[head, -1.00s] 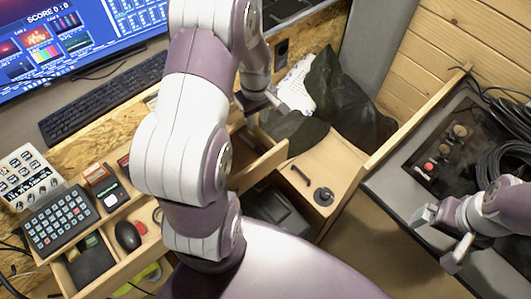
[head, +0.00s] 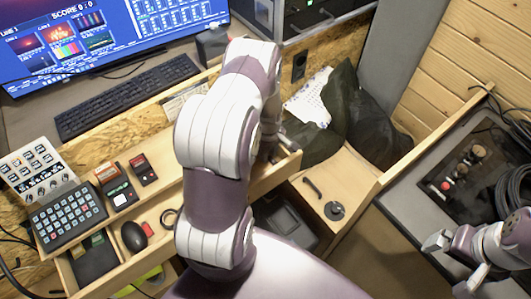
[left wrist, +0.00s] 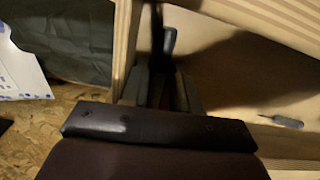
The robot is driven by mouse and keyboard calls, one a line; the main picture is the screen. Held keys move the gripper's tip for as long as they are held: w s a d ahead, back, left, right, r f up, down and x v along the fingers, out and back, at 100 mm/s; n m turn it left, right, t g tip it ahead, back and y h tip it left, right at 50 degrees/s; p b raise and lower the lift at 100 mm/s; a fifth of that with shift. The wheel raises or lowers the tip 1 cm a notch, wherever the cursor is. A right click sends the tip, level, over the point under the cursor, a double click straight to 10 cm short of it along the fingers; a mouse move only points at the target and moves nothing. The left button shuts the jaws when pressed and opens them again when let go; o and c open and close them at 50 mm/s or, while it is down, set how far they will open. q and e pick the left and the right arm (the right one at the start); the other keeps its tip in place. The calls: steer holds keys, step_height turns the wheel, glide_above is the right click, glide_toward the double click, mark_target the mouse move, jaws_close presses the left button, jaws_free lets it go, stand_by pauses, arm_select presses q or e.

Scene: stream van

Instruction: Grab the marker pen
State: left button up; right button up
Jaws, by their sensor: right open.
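No marker pen can be made out for sure. In the left wrist view a dark, rod-like thing with a grey-blue end (left wrist: 170,40) shows just past the fingers of my left gripper (left wrist: 168,92), inside a wooden drawer. A thin pen-like or screwdriver-like thing (left wrist: 282,121) lies on the drawer floor to the right. In the head view my left arm hides most of that drawer (head: 275,176) and my left gripper. Whether the fingers touch the dark thing is too dark to tell. My right gripper (head: 443,257) is open and empty above the grey surface at right.
A dark green bag (head: 362,118) lies behind the drawer. A black handle-like piece (head: 313,187) and a round black piece (head: 334,210) lie on the wooden top to the right.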

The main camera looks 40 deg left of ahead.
arm_select(q)
steer(key=shift+r, duration=0.1)
jaws_close()
